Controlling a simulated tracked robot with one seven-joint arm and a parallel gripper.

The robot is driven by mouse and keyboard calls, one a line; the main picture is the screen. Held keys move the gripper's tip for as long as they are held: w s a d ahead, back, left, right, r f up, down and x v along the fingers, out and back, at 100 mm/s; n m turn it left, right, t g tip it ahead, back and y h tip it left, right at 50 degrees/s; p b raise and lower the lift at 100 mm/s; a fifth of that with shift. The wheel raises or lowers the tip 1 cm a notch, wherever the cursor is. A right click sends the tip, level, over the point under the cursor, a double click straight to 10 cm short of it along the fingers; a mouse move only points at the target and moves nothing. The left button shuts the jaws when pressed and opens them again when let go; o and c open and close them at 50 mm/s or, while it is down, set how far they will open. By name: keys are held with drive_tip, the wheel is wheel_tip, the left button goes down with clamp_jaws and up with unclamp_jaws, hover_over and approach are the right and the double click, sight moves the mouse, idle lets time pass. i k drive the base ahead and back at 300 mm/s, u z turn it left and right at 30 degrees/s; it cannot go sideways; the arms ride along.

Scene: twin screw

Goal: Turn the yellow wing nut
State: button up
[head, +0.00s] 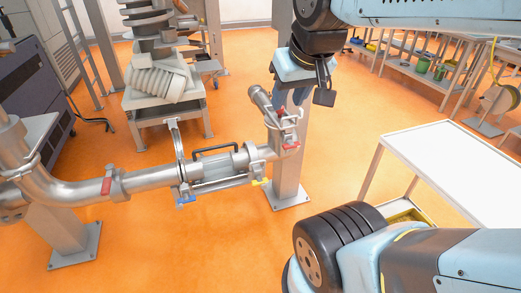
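The yellow wing nut (258,183) is small and sits low on the steel pipe assembly, at the right end of the clamped middle section. A blue wing nut (185,201) sits at the left end of that section. My gripper (290,103) hangs from the upper right, above and to the right of the yellow wing nut and apart from it. It is close to the upturned pipe end with red handles (290,145). Its fingertips are small and partly hidden against the pipe and post, so I cannot tell whether they are open.
The steel pipe (150,180) runs across the left and middle, with a red-handled clamp (106,186) and a black handle (215,149). A white-topped cart (450,150) stands at right. A machine with large screws (160,80) stands behind. Orange floor lies open between.

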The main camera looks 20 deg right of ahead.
sight(259, 181)
drive_tip(key=z, duration=0.15)
drive_tip(key=i, duration=1)
drive_tip(key=u, duration=0.05)
